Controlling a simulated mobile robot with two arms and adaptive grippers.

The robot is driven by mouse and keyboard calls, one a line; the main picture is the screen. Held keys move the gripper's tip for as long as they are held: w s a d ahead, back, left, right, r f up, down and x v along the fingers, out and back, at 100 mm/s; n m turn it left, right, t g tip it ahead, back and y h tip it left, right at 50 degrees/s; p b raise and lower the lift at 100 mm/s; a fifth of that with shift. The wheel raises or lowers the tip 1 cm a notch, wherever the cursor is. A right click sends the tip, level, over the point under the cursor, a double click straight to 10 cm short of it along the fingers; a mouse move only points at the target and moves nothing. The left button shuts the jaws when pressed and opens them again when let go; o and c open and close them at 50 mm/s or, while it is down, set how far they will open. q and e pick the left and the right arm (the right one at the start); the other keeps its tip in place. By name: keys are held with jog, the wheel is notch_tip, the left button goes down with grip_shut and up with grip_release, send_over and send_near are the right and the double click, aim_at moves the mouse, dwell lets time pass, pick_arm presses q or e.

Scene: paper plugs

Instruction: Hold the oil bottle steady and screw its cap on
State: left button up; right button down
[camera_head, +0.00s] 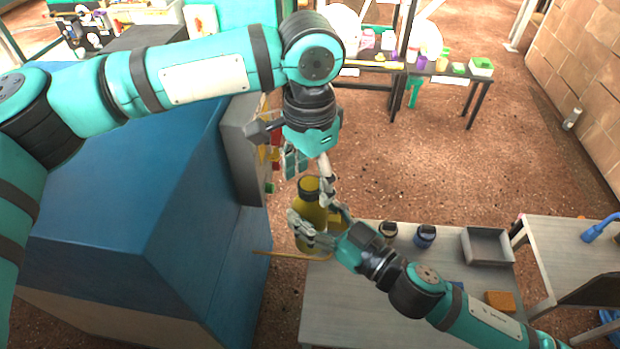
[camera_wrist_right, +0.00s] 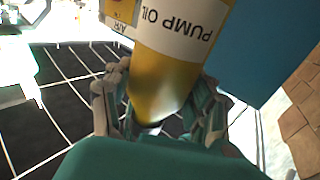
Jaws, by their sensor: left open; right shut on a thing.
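The yellow oil bottle (camera_head: 311,214) stands roughly upright near the table's left end. Its "PUMP OIL" label shows upside down in the right wrist view (camera_wrist_right: 160,75). My right gripper (camera_head: 318,217) is shut on the bottle, with fingers on both sides of its body (camera_wrist_right: 160,108). A dark cap-like piece (camera_head: 309,186) is at the bottle's top; I cannot tell how firmly it sits. My left gripper (camera_head: 308,163) is open just above the bottle top, pointing down, with nothing visible between its fingers. The bottle's base is partly hidden by the right gripper.
A grey table (camera_head: 350,300) holds two small dark-lidded jars (camera_head: 388,230) (camera_head: 425,235), a grey tray (camera_head: 487,246) and an orange block (camera_head: 499,301). A large blue machine (camera_head: 130,190) stands close on the left. A thin brown rod (camera_head: 285,255) juts past the table's left edge.

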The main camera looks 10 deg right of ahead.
pick_arm(q)
notch_tip(320, 180, up, 11)
dwell(0.3)
jog(key=shift+w, duration=0.15)
dwell(0.4)
